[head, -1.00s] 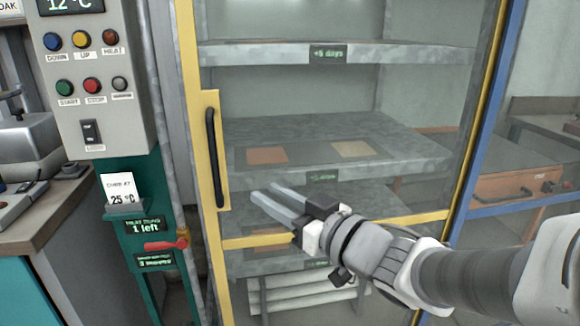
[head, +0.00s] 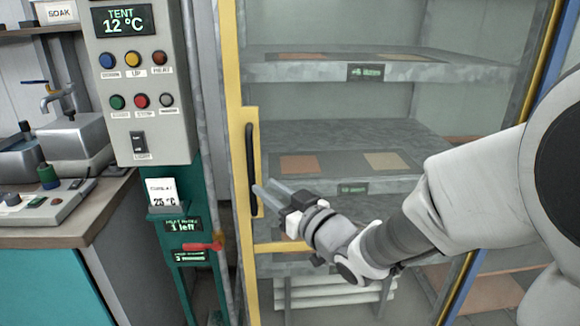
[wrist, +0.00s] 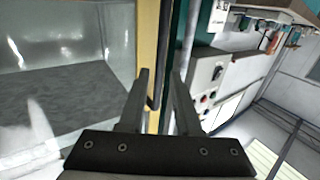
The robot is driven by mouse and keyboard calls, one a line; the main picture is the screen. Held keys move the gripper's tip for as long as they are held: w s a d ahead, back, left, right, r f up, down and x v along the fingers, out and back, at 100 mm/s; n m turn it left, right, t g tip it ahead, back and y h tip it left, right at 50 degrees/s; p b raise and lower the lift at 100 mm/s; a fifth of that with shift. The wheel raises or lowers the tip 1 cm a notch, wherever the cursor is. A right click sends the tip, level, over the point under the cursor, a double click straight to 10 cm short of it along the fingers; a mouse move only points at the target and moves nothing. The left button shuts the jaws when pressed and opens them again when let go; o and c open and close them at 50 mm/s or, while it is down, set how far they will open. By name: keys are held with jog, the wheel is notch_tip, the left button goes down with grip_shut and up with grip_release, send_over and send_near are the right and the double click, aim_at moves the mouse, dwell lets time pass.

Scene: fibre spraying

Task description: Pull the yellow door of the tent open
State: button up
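The tent's yellow door (head: 233,70) is a yellow frame around a clear panel, and it looks shut. Its black upright handle (head: 250,165) is on the left side of the frame. My gripper (head: 267,192) is at the lower part of the handle in the head view, its fingers pointing left. In the wrist view my gripper (wrist: 161,80) has its two fingers apart, with the handle (wrist: 151,104) showing between them, near the left finger. I cannot tell whether a finger touches it.
A control box (head: 140,90) with coloured buttons stands on a green post (head: 190,280) left of the door. A red lever (head: 204,247) juts out just left of the frame. A bench (head: 70,215) with grey machines is at the far left. Shelves (head: 390,70) show behind the panel.

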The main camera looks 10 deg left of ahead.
aim_at(254, 178)
jog(key=x, duration=0.7)
jog(key=shift+b, duration=0.35)
grip_shut()
dwell(1.0)
